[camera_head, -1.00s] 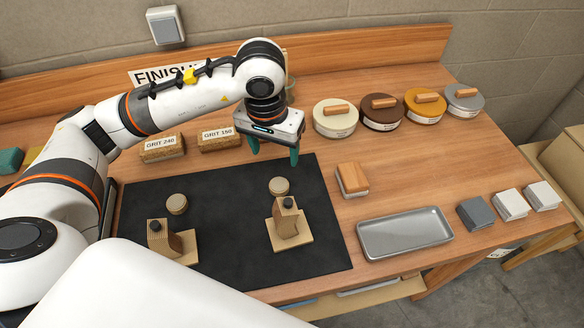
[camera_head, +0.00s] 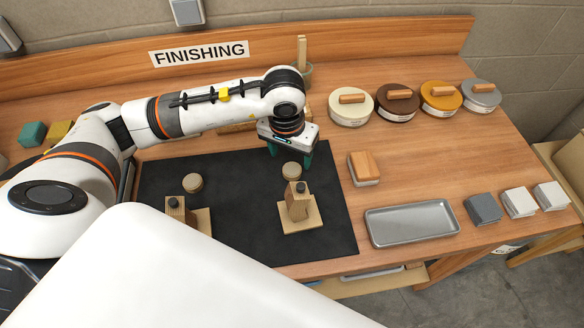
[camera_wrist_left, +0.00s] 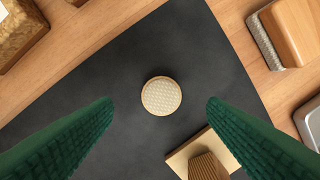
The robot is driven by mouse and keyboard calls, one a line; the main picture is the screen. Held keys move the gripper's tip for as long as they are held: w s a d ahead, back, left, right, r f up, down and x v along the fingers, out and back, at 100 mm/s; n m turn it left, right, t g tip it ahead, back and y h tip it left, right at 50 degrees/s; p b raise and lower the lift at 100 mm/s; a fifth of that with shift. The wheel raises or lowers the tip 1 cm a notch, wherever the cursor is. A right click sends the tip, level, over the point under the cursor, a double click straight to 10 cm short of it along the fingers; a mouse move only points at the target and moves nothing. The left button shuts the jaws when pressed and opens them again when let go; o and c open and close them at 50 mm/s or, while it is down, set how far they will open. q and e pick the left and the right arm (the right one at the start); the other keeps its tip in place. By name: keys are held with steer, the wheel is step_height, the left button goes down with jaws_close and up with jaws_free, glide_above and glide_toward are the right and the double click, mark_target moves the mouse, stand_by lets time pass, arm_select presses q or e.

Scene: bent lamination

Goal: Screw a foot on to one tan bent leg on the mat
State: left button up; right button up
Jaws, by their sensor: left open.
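Two tan bent legs stand on the dark mat (camera_head: 240,235): the right leg (camera_head: 298,207), and the left leg (camera_head: 176,208), partly hidden by my own white body. Each has a tan base plate and a small dark stud on top. A round tan foot (camera_head: 291,171) lies on the mat behind the right leg, and another foot (camera_head: 193,183) lies behind the left leg. My left gripper (camera_head: 290,163) is open and empty above the right foot. In the left wrist view that foot (camera_wrist_left: 161,96) shows between the spread green fingers, apart from both. My right gripper is out of view.
A wood-topped block (camera_head: 363,167) and a metal tray (camera_head: 410,222) lie right of the mat. Several round tins with handles, such as the cream one (camera_head: 350,106), stand at the back right. Grey and white blocks (camera_head: 483,208) line the right edge. My left arm crosses the back.

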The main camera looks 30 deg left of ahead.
mark_target(292, 170)
arm_select(q)
steer(key=shift+f, duration=0.2)
step_height(292, 170, down, 4)
steer(key=shift+r+p, duration=0.2)
steer(key=shift+p, duration=1)
steer(key=shift+w+f, duration=0.1)
steer(key=shift+f, duration=0.55)
steer(key=shift+c, duration=0.5)
steer(key=c, duration=1)
steer(key=shift+o, duration=0.2)
